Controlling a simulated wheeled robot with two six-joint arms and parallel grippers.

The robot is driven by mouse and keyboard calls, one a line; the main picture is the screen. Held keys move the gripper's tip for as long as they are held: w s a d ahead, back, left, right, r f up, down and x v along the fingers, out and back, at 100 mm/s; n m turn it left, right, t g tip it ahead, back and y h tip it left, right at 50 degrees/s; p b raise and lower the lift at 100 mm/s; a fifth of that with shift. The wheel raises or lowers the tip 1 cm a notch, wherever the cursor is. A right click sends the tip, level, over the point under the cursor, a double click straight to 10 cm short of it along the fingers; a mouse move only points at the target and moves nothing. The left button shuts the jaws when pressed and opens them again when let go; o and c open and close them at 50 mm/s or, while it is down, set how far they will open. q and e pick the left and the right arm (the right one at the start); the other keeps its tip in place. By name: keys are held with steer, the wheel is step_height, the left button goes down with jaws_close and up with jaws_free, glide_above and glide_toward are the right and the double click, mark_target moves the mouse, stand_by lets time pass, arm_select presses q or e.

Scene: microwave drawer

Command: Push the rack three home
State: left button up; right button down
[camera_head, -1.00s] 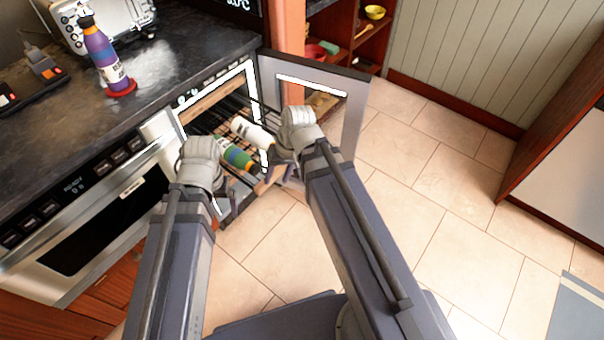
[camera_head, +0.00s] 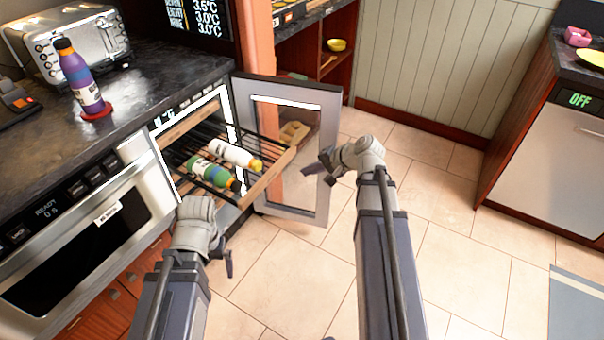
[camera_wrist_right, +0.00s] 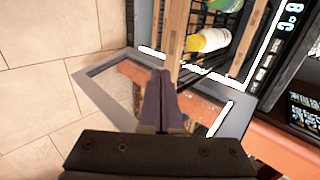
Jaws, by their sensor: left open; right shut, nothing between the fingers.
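A wire rack with a wooden front bar (camera_head: 268,178) sticks out of the open wine cooler (camera_head: 160,150). A white bottle (camera_head: 232,154) and a green bottle (camera_head: 212,172) lie on it. My right gripper (camera_head: 322,164) is shut and empty, to the right of the bar and apart from it in the head view. In the right wrist view its closed fingers (camera_wrist_right: 162,80) point toward the wooden bar (camera_wrist_right: 174,35); I cannot tell the gap. My left gripper (camera_head: 226,262) is open and empty, low in front of the cooler. I cannot read a rack number.
The cooler's glass door (camera_head: 325,150) stands open behind and to the right of the rack. A dark counter (camera_head: 90,120) with a purple bottle (camera_head: 80,78) and a toaster (camera_head: 68,42) is at left.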

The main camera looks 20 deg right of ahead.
mark_target(274, 173)
steer(key=b+x, duration=0.1)
steer(key=x, duration=0.2)
steer(key=r+b+x, duration=0.1)
steer(key=b+x, duration=0.1)
steer(key=x, duration=0.1)
steer(key=w+b+x, duration=0.1)
steer(key=x, duration=0.3)
steer(key=shift+a+r, duration=0.15)
steer(key=shift+a, duration=0.25)
steer(key=shift+w+a, duration=0.45)
steer(key=shift+w, duration=0.05)
steer(key=shift+w, duration=0.1)
steer(key=w+a, duration=0.7)
steer(key=w, duration=0.2)
steer(key=w+a, duration=0.7)
steer(key=w, duration=0.1)
steer(key=w+a, duration=0.6)
steer(key=w, duration=0.3)
steer(key=shift+w+a, duration=0.35)
steer(key=shift+a, duration=0.05)
steer(key=shift+w+a+r, duration=0.1)
steer(key=shift+w+a, duration=0.5)
steer(key=shift+w, duration=0.05)
